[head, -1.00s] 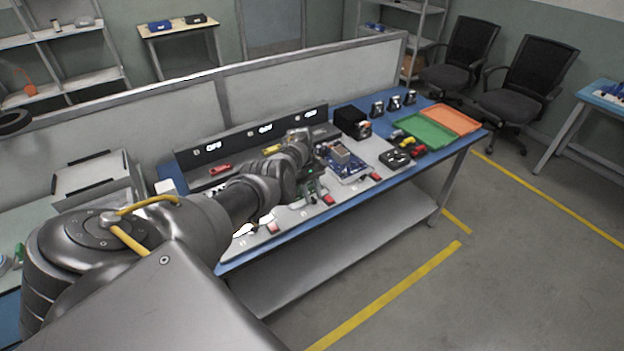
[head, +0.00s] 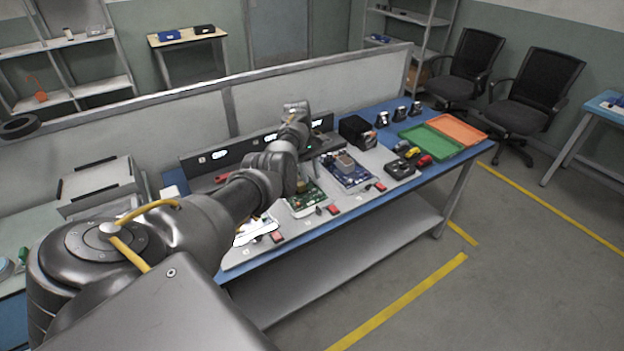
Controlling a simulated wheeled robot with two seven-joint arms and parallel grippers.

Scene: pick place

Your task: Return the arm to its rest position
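My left arm comes in from the left and reaches over the blue workbench (head: 340,232). My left gripper (head: 296,110) is at the far end of the arm, raised in front of the dark display panel at the back of the bench. It is small and seen from behind, so I cannot tell whether its fingers are apart or hold anything. A green circuit board (head: 306,198) and a blue circuit board (head: 346,172) lie on the grey mat, to the right of my forearm. My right gripper is not in view.
A black box (head: 355,130), a green tray (head: 432,142) and an orange tray (head: 459,130) stand on the right of the bench. A grey partition (head: 320,82) runs behind it. Two black chairs (head: 535,90) are at the back right. The floor in front is clear.

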